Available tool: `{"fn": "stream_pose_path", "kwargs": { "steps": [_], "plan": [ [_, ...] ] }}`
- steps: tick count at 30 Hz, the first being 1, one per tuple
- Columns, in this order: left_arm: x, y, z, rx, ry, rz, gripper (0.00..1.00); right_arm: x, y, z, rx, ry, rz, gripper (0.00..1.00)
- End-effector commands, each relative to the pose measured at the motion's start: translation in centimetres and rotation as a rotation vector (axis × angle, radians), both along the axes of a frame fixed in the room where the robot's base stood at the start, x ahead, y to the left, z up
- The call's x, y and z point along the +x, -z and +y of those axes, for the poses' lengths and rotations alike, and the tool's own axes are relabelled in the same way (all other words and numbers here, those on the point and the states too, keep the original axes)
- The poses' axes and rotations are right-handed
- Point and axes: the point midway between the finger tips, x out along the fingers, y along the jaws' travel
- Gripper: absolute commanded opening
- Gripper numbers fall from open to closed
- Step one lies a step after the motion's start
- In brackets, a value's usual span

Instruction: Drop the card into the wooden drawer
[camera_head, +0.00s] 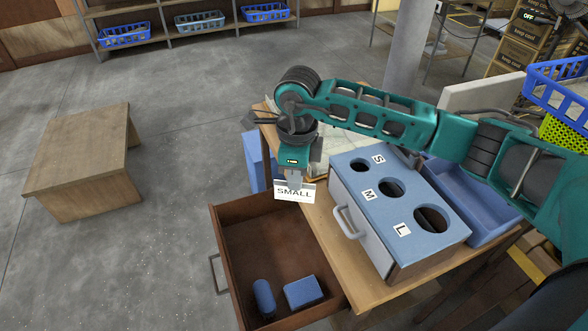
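A white card (294,194) with the word SMALL hangs from my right gripper (295,182). The gripper points down with its fingers shut on the card's upper edge. The card is at the far edge of the open wooden drawer (226,240), seen above its back right corner in the picture. How high it is over the drawer I cannot tell. The drawer is pulled out to the left of the table and holds a blue cylinder (264,297) and a blue block (303,292) at its near end. My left gripper is not in view.
A blue-topped box (400,190) with holes marked S, M and L stands on the wooden table (325,228), beside a blue tray (475,200). A low wooden table (80,150) stands at the left. Shelves with blue baskets (200,20) are at the back. The drawer's far part is empty.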

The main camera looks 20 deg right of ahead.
Motion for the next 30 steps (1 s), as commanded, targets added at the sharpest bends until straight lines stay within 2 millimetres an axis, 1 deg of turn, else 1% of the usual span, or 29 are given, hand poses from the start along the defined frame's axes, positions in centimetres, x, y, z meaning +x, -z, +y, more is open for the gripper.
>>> {"fn": "stream_pose_path", "kwargs": {
  "steps": [1, 12, 18, 24, 30],
  "plan": [
    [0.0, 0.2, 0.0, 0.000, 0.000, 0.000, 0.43, 0.0, 0.8, -0.1, 0.003, 0.079, 0.005, 0.00],
    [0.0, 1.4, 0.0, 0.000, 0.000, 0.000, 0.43, -0.1, 5.8, -1.2, 0.008, 0.683, 0.020, 0.00],
    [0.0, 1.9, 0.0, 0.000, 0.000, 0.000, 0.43, -0.3, 7.9, -1.9, 0.002, 0.930, 0.025, 0.00],
    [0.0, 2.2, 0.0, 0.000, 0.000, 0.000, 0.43, -0.4, 8.9, -2.2, -0.001, 1.040, 0.026, 0.00],
    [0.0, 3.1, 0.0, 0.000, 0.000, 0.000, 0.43, -0.4, 10.1, -2.3, -0.001, 1.053, 0.027, 0.00]
  ]
}}
